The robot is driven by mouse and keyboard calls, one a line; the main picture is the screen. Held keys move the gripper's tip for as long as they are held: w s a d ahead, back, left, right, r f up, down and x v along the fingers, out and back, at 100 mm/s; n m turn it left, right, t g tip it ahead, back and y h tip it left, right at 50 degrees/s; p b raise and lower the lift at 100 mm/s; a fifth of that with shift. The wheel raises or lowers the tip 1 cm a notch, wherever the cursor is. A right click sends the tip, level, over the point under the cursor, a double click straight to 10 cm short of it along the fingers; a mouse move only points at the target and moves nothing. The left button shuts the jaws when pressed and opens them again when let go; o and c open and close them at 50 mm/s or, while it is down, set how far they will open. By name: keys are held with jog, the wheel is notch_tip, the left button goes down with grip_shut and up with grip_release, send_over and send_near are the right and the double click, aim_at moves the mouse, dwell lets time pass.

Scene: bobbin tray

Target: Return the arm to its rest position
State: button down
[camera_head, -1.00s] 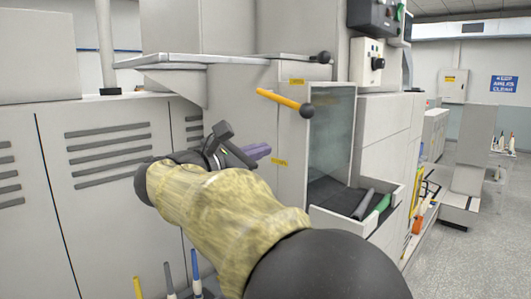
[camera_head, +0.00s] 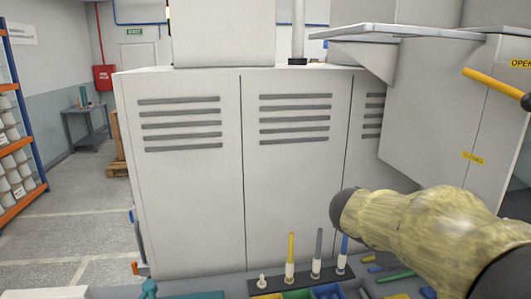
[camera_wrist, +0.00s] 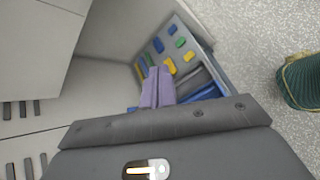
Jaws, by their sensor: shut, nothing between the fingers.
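My gripper (camera_wrist: 158,86) shows in the wrist view as two purple fingers side by side, shut with nothing between them. In the head view my arm, in a mottled yellow sleeve, reaches in from the lower right, and its far end stands in front of the grey cabinet (camera_head: 200,190). The gripper itself is hidden there behind the arm. In the wrist view the fingers lie in front of a grey panel carrying several blue, green and yellow pieces. I cannot tell how far the fingers are from it.
A bench with upright yellow (camera_head: 291,246), grey (camera_head: 318,244) and blue (camera_head: 344,246) rods lies below the arm. A yellow handle (camera_head: 492,82) juts from the machine at right. A shelf rack (camera_head: 20,150) stands far left. Open floor (camera_head: 80,215) lies left of the cabinet.

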jog(key=s+a+f+m+y, duration=0.4)
jog(key=a+f+m, duration=0.3)
jog(key=f, duration=0.3)
jog(key=s+a+f+m+y, duration=0.5)
jog(key=a+f+m, duration=0.1)
jog(key=f, duration=0.4)
jog(key=shift+s+a+m+g+y, duration=0.15)
jog(key=shift+a+m+g+y, duration=0.15)
jog(key=shift+a+m+g, duration=0.15)
jog(key=shift+r, duration=0.1)
